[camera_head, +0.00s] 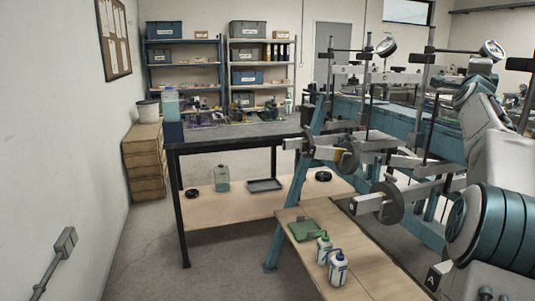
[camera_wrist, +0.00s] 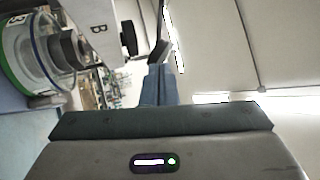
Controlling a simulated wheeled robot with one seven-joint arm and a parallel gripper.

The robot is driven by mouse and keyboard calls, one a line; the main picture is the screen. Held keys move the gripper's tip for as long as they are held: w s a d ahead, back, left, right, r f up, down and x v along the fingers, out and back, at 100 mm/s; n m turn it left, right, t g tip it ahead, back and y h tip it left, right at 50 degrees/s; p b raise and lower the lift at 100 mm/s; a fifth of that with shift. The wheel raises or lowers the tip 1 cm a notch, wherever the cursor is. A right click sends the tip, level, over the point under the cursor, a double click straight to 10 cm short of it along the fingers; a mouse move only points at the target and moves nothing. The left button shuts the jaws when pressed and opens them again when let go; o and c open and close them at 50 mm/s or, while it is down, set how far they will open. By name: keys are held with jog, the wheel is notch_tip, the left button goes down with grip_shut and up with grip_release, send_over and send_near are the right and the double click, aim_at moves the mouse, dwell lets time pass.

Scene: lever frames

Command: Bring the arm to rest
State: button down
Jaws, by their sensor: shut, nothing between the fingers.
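My gripper (camera_wrist: 161,70) shows in the wrist view with its two narrow blue-grey fingers together and nothing between them. It points toward a pale wall or ceiling surface. In the head view my arm's teal and pale links fill the right edge, and my gripper cannot be made out there. The lever frames (camera_head: 306,165) stand right of centre in the head view, with blue legs, grey beams and round weights.
A dark-topped table (camera_head: 235,132) stands behind, with shelves (camera_head: 185,62) at the back wall. Floor is clear at the lower left.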

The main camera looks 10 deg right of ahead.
jog(key=p, duration=0.5)
send_near(476, 53)
jog(key=p+x, duration=0.3)
jog(key=p, duration=0.1)
jog(key=p+x, duration=0.3)
jog(key=shift+w+d+r+p, duration=0.1)
jog(key=shift+w+r+p, duration=0.15)
jog(key=shift+r+p, duration=0.15)
jog(key=shift+s+f+b, duration=0.1)
jog(key=shift+f+b, duration=0.15)
jog(key=shift+b, duration=0.05)
jog(key=shift+s+a+m+g+h, duration=0.3)
jog(key=shift+a+g+h, duration=0.1)
jog(key=s+a, duration=0.1)
jog(key=s+m+g+h+b, duration=0.1)
jog(key=shift+s+a, duration=0.3)
jog(key=shift+a, duration=0.05)
